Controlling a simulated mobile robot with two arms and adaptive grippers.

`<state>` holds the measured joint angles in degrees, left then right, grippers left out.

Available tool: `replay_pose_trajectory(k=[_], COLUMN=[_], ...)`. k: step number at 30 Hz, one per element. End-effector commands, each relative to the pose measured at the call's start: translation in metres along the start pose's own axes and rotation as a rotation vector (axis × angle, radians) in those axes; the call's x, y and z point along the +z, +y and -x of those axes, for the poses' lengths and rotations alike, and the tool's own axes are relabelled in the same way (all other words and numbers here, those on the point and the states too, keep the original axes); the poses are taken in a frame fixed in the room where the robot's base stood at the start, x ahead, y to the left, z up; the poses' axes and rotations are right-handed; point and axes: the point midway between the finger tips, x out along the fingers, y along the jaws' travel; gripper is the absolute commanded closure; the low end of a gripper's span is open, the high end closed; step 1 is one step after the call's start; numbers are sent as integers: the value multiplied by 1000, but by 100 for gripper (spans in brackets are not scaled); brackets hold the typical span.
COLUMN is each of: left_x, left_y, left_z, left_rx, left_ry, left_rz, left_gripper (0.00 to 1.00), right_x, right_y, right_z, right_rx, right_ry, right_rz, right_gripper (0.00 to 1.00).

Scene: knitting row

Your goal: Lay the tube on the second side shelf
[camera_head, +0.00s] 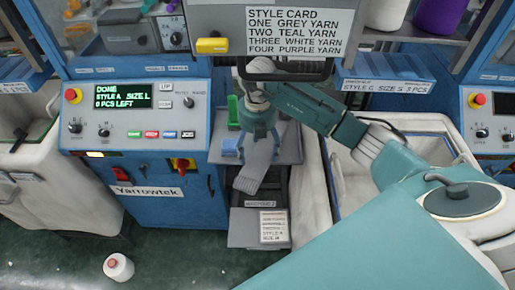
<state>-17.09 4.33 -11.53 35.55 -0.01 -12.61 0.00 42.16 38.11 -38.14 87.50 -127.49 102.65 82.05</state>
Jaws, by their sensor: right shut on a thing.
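A grey ribbed knitted tube (249,180) hangs from my right gripper (257,137). The gripper points down and is shut on the tube's upper end. The tube's lower end droops at the front edge of a grey ledge (287,150) between the machines. I cannot tell whether the tube touches the ledge. A blue side shelf (388,74) with a label reading about "STYLE G SIZE S 3 PCS" is to the right, behind my right arm. Another blue side shelf (17,84) is at the far left, its label partly cut off. My left gripper is not in view.
The blue Yarnowtek machine (160,205) has a display reading "DONE STYLE A SIZE L 0 PCS LEFT". A style card (294,32) lists yarn colours above. A pale bin (338,190) stands right of the ledge. A white cone (118,267) is on the floor.

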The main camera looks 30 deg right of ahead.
Motion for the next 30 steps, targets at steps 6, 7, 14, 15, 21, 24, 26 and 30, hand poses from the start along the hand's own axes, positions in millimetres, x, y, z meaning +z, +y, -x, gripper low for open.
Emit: replay_pose_trajectory(k=[6, 7, 14, 15, 21, 24, 26, 30], left_x=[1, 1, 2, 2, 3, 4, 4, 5], left_y=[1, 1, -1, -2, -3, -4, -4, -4], left_z=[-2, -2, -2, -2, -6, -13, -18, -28], left_rx=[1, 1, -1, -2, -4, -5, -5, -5], left_ry=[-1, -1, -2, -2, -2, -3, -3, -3], left_rz=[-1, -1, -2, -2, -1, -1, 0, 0], left_gripper=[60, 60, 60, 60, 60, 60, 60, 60], right_x=[0, 0, 0, 0, 1, 1, 2, 1], right_y=[0, 0, 0, 0, 1, 1, 1, 1], right_z=[-3, -3, -2, -2, 11, 29, 42, 73], right_rx=[0, 0, 0, 0, 4, 5, 5, 5], right_ry=[0, 0, 0, 0, -2, -4, -5, -4], right_rz=[0, 0, 0, 0, 0, 0, 0, 0], right_gripper=[11, 6, 6, 6, 6, 6, 6, 6])
